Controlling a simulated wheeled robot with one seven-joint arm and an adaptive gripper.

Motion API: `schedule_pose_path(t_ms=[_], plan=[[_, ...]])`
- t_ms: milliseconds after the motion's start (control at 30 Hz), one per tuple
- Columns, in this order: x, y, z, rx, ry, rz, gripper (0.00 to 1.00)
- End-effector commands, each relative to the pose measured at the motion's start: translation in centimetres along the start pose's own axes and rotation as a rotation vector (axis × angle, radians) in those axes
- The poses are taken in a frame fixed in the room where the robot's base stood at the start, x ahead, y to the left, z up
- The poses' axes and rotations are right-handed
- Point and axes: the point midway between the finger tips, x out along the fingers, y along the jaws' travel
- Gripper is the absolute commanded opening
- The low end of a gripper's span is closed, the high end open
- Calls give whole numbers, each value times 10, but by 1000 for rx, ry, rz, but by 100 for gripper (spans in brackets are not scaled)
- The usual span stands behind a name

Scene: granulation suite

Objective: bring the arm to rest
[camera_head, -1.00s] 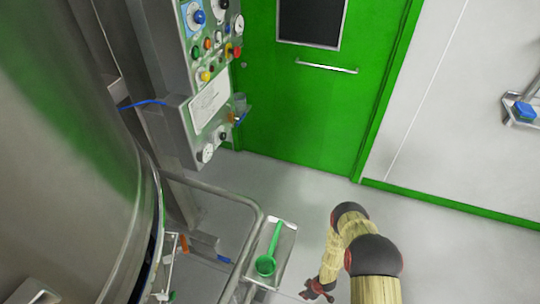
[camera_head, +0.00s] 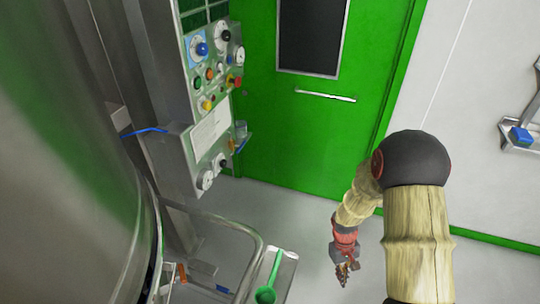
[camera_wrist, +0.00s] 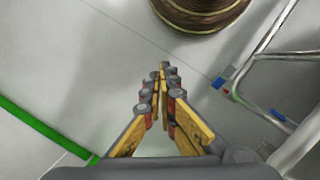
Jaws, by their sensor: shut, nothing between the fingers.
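My gripper (camera_head: 343,275) hangs at the end of my bent arm in the head view, right of the small tray with the green scoop. It points down over the grey floor and touches nothing that I can see. In the wrist view my gripper (camera_wrist: 163,72) shows its yellow and dark fingers closed together at the tips, with nothing between them. Bare grey floor lies beneath it.
A green scoop (camera_head: 268,290) lies on a metal tray (camera_head: 287,268) by a rail (camera_head: 258,245). A large steel vessel (camera_head: 60,160) and a control panel (camera_head: 212,90) stand at left. A green door (camera_head: 300,130) is behind. Floor between is clear.

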Motion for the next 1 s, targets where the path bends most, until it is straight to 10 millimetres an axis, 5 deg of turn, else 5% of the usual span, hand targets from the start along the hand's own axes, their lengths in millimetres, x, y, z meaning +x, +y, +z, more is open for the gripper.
schedule_pose_path(t_ms=[100, 400, 1000], plan=[[-54, -4, 22, 58, 16, -4, 0], [-160, -24, 86, 174, 79, -33, 0], [-303, -66, 192, 258, 448, -70, 0]])
